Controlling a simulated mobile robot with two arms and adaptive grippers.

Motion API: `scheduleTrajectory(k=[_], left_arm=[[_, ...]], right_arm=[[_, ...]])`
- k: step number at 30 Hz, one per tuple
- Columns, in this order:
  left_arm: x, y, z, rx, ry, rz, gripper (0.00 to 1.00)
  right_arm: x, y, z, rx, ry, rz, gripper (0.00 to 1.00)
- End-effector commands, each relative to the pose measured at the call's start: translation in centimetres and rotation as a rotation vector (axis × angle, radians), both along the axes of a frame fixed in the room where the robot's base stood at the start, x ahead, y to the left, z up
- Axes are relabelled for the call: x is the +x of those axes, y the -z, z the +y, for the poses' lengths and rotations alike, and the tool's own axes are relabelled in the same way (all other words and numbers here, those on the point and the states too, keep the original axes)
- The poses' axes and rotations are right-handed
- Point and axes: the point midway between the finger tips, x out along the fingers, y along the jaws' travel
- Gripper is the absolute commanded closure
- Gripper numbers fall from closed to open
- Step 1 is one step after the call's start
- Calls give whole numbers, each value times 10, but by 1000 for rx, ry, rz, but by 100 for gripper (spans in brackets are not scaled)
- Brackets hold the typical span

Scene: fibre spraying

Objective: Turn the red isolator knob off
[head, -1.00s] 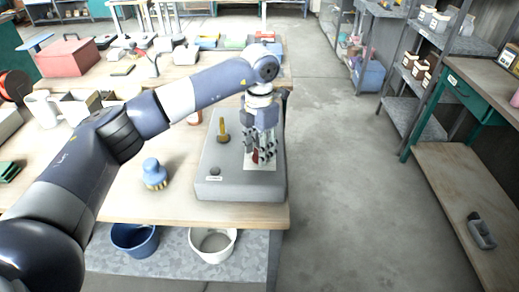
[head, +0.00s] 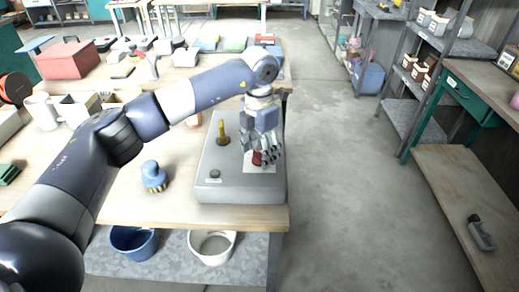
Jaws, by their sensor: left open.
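The red isolator knob (head: 257,158) sits on a pale plate on top of a grey box (head: 240,188) at the right front corner of the workbench. The box also carries a yellow lever (head: 223,133) and a small dark knob (head: 215,174). My left gripper (head: 265,158) points down over the red knob with its fingers spread around and beside it. The fingers hide part of the knob, and I cannot tell whether they touch it. My right gripper is not in view.
A blue-handled brush (head: 153,175) stands on the bench left of the box. A blue bucket (head: 134,242) and a white bucket (head: 212,247) are on the shelf below. A red toolbox (head: 68,60) stands farther back. The floor right of the bench is clear.

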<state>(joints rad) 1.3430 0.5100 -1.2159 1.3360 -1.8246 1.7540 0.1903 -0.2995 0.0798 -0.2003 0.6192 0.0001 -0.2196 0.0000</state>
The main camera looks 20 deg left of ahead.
Motion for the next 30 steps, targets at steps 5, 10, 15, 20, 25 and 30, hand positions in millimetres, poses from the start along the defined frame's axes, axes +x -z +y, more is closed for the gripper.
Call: scheduleTrajectory(k=[5,10,15,20,25,30], left_arm=[[1,-15,0,1,0,-3,40],[1,-50,0,-1,0,-5,40],[1,-86,-1,-1,0,-4,40],[1,-109,0,0,0,-2,40],[0,-119,0,0,0,0,40],[0,-120,0,0,0,0,40]], right_arm=[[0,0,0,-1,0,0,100],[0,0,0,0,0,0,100],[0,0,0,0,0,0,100],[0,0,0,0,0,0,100],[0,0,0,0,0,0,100],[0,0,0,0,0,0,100]])
